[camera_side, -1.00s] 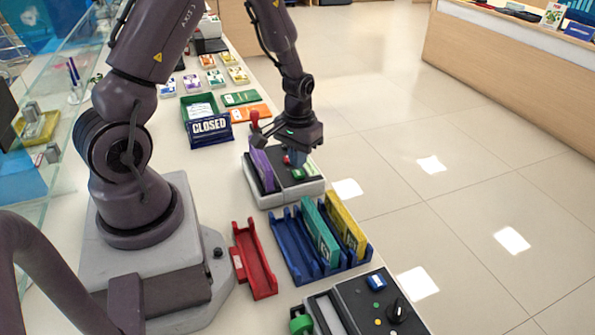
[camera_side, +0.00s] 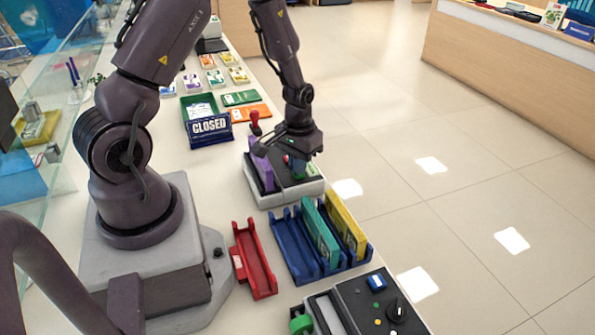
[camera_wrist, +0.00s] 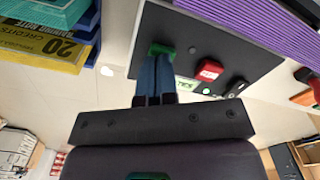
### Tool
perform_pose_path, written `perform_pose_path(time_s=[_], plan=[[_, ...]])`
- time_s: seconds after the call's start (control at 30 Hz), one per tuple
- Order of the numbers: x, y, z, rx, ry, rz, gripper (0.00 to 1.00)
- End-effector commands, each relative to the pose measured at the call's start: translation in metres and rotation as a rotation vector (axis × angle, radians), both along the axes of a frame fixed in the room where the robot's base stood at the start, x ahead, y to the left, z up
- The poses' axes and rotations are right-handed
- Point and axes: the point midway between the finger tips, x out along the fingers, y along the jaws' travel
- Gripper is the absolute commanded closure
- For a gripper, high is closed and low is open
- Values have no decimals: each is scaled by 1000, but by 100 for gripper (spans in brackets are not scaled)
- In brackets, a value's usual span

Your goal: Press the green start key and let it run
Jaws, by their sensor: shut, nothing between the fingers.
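The counting machine (camera_side: 262,199) is a light grey unit with a dark top, standing beyond the blue tray. Its green key (camera_wrist: 161,48) shows in the wrist view at the tips of my fingers. A red key (camera_wrist: 209,69) lies to the right of it. My gripper (camera_side: 298,175) is over the machine, pointing down, with its fingers shut and empty. In the wrist view the fingertips (camera_wrist: 160,58) overlap the near edge of the green key; I cannot tell whether they touch or press it. A purple bundle (camera_side: 262,172) stands in the machine's left side.
A blue tray (camera_side: 291,249) holds teal and yellow bundles close to the machine. A red tray (camera_side: 262,272) lies left of it. A CLOSED sign (camera_side: 209,128) stands behind. A second dark panel with a knob (camera_side: 397,310) is at the front. The counter's right edge is near.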

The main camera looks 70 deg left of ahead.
Motion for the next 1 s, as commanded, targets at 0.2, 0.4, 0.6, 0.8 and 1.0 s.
perform_pose_path(time_s=[0.2,0.4,0.6,0.8,1.0], plan=[[0,0,-5,0,1,0,100],[0,0,-6,0,0,0,100],[0,0,0,1,-2,0,100],[0,0,17,1,-3,0,100],[0,0,33,0,-1,0,100]])
